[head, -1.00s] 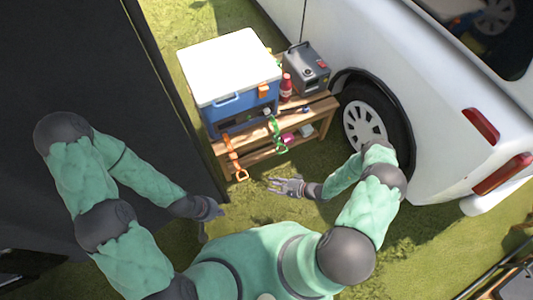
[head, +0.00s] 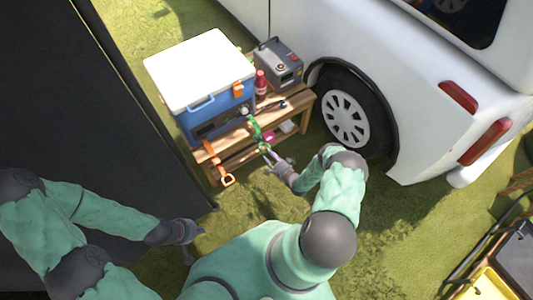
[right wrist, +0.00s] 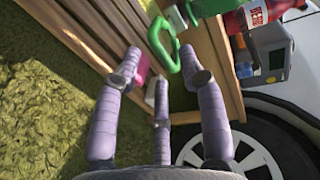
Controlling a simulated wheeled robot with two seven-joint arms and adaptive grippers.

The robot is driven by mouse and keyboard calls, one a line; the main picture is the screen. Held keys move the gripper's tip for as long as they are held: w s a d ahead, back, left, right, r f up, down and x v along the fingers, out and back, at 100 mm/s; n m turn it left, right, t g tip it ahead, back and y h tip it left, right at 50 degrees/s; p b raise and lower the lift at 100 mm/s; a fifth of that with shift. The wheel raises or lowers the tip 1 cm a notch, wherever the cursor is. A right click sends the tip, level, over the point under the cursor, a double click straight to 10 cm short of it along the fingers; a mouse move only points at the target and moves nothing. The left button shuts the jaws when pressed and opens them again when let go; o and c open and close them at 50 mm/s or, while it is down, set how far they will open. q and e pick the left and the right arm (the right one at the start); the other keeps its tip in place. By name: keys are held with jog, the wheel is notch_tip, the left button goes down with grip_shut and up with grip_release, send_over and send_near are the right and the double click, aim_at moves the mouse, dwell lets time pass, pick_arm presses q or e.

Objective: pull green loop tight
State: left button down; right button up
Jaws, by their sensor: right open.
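The green loop (head: 264,146) hangs at the front edge of the wooden bench, at the lower end of a green strap (head: 254,127). In the right wrist view the green loop (right wrist: 160,47) shows ahead, between the two upper fingertips. My right gripper (head: 268,155) is open and close to the loop, with its fingers spread in the right wrist view (right wrist: 159,62). I cannot tell whether a finger touches the loop. My left gripper (head: 187,238) hangs low at the left, away from the bench; its fingers are too small to read.
A blue cooler with white lid (head: 200,68) stands on the bench (head: 290,108). An orange loop (head: 227,180) hangs left of the green one. A red bottle (head: 261,84) and a grey box (head: 279,62) stand behind. The white vehicle's wheel (head: 346,118) is at the right.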

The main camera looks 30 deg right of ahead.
jog(key=shift+b+x, duration=0.55)
jog(key=shift+x, duration=1.3)
jog(key=shift+a, duration=0.1)
grip_shut()
